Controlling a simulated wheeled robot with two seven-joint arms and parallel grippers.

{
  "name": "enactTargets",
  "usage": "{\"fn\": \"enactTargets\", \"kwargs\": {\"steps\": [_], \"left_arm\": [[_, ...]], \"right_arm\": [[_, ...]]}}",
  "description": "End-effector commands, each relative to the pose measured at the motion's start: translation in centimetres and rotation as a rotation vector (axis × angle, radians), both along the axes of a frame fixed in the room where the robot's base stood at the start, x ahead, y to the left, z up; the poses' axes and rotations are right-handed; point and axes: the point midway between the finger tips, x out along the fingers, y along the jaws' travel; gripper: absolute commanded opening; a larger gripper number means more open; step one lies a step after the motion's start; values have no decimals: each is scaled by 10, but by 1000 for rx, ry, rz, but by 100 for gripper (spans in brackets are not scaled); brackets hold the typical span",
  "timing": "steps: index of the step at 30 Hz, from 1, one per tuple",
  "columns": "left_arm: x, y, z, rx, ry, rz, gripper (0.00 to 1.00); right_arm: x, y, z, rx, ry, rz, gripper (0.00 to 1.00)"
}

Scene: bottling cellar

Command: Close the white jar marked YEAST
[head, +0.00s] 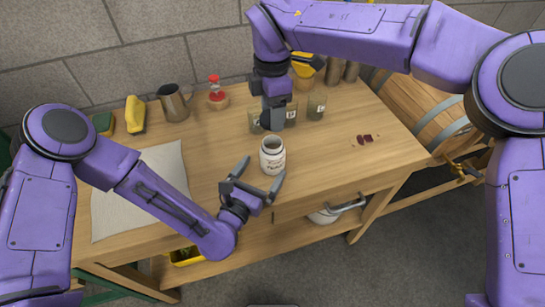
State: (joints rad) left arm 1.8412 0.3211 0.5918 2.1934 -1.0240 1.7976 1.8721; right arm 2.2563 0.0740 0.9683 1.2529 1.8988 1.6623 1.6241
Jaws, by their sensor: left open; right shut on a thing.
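The white jar (272,158) stands upright near the middle of the table's front part. Its label faces me, but the lettering is too small to read. Its top shows a dark round opening inside a pale rim, with no lid seen on it. My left gripper (264,168) is open, low in front of the jar, with its fingertips near the jar's lower sides; I cannot tell whether they touch. My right gripper (273,122) points down just behind and above the jar. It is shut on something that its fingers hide.
Several glass jars (316,107) stand behind my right gripper. A metal jug (173,103), a red-topped item (215,92) and a yellow item (135,115) line the back left. A pale cloth (168,163) lies left. Dark red pieces (365,139) lie right. A barrel (425,105) stands beside the table.

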Motion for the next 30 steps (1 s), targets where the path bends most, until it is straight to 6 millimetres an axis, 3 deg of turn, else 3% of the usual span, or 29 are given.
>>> {"fn": "enactTargets", "kwargs": {"steps": [3,9,20,23,28,30], "left_arm": [[20,-11,0,2,-3,0,99],[43,-22,0,1,-2,0,99],[49,-25,0,0,1,0,99],[49,-25,0,0,1,0,73],[49,-24,0,0,1,0,18],[49,-24,0,0,1,0,15]], "right_arm": [[0,0,0,0,0,0,31],[0,0,0,0,0,0,31],[0,0,0,0,-1,0,31],[0,0,0,0,-1,0,31],[0,0,0,0,-1,0,31],[0,0,0,0,-1,0,31]]}}
